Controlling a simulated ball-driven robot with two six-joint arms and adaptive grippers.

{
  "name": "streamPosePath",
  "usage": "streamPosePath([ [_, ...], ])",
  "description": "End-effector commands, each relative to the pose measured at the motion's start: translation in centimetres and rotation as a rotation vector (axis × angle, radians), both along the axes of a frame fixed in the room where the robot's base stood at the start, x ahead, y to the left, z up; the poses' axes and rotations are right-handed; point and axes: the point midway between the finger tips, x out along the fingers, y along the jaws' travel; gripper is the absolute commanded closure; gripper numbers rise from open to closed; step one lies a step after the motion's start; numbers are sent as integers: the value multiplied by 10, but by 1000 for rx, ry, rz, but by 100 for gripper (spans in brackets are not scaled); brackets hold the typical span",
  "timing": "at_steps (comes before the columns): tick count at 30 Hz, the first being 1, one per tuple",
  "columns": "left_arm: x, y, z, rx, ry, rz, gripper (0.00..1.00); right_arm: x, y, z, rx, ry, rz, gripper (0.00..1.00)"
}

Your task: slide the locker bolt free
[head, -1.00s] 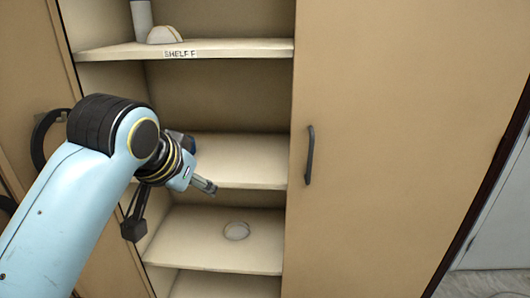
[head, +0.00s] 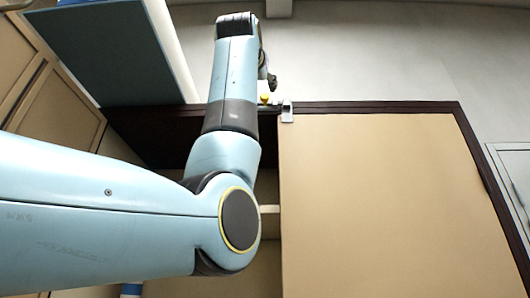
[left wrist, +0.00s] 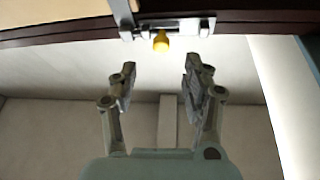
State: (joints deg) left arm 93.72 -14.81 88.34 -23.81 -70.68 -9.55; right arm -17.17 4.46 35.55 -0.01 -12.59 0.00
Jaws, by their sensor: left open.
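The locker bolt is at the top edge of the cabinet. Its yellow knob (head: 265,98) and grey metal bracket (head: 287,112) show in the head view, by the upper left corner of the tan door (head: 375,210). In the left wrist view the yellow knob (left wrist: 161,42) sticks out from the metal bolt plate (left wrist: 182,25) on the dark frame. My left gripper (left wrist: 158,78) is open and empty, its two fingers spread below the knob and apart from it. In the head view my left gripper (head: 270,80) is small and partly hidden by my arm. My right gripper is out of view.
A dark cabinet frame (head: 370,107) runs along the top. A blue-grey panel (head: 110,55) stands at upper left. The pale wall (head: 390,50) above the frame is clear. My left arm covers much of the open cabinet side.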

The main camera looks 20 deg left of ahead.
Motion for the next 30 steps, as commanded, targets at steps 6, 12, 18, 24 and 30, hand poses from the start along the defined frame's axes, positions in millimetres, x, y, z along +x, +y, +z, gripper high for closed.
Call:
streamPosePath([
  [6,11,1,20,4,-11,4,51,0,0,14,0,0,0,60],
  [12,48,8,37,5,-11,3,51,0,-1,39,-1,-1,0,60],
  [18,79,12,49,4,-12,3,51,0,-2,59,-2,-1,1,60],
  [24,92,14,51,3,-14,1,51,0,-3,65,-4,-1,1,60],
  [30,93,14,50,3,-14,1,51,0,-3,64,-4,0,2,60],
])
